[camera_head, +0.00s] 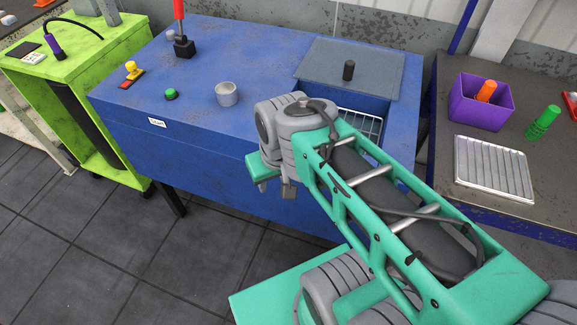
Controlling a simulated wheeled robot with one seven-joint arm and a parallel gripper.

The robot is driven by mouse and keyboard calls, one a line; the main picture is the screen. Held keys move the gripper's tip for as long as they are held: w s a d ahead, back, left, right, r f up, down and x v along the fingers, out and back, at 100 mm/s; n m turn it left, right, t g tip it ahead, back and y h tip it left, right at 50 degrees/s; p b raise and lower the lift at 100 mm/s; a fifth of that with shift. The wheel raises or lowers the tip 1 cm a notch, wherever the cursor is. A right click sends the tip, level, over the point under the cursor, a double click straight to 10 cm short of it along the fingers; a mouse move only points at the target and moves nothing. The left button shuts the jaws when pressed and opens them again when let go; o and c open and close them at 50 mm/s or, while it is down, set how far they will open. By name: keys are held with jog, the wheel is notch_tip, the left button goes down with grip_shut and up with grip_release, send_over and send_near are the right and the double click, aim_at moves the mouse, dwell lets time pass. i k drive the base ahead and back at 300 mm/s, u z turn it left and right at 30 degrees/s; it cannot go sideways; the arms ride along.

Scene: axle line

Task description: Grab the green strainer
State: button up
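The green strainer (543,122) is a ridged, stepped, cylinder-like piece. My gripper (275,190) hangs in front of the blue cabinet, well left of the strainer. Its two grey fingers point down and stand apart, with nothing seen between them. My arm hides part of the cabinet's right side.
A similar orange piece (486,91) stands in the purple bin. The blue cabinet (190,75) has a grey lid (358,66), a metal cup (227,94), a green button (171,94) and a red-handled lever (183,45). A red item (571,104) lies at the right edge.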

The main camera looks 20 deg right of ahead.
aim_at(553, 111)
jog(key=u, duration=1.45)
jog(key=k, duration=2.15)
jog(key=z, duration=0.25)
